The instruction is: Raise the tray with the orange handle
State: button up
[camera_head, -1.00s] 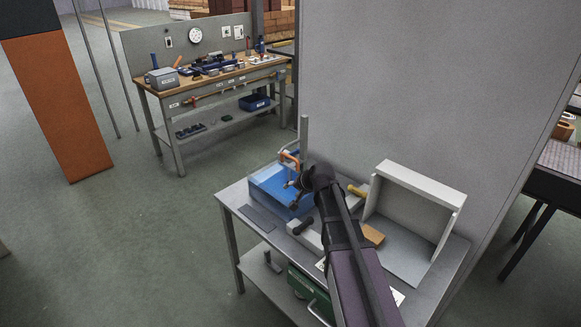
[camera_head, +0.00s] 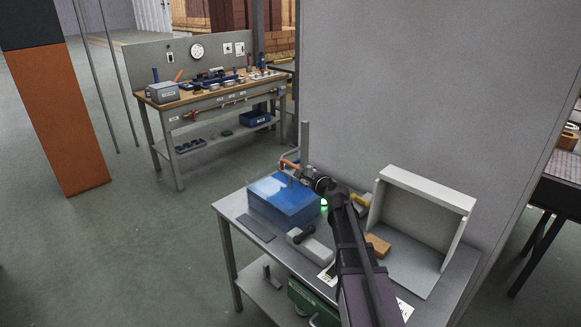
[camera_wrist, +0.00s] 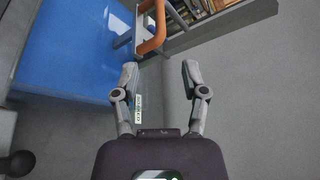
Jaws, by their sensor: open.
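The tray is a blue block-like piece (camera_head: 285,202) with a glossy top, on the grey metal bench. Its orange handle (camera_head: 290,163) stands above its far edge, beside a grey post. In the wrist view the blue surface (camera_wrist: 65,50) fills the upper left. The orange handle (camera_wrist: 153,30) shows there at top centre as a curved bar on a grey bracket. My gripper (camera_wrist: 160,72) is open and empty, its fingers pointing towards the handle with a gap before it. In the head view my gripper (camera_head: 297,171) is near the handle, above the tray; its fingers are hard to make out.
A grey block with a black knob (camera_head: 308,238), a wooden block (camera_head: 378,246) and an open grey box (camera_head: 412,232) are on the bench (camera_head: 238,212). A grey wall panel (camera_head: 420,90) rises behind. A second workbench (camera_head: 215,98) with tools stands farther back.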

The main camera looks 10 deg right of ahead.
aim_at(293, 166)
jog(key=shift+w, duration=0.15)
jog(key=b+x, duration=0.3)
jog(key=x, duration=1)
jog(key=shift+w+a+f, duration=0.15)
jog(key=shift+w, duration=0.15)
grip_shut()
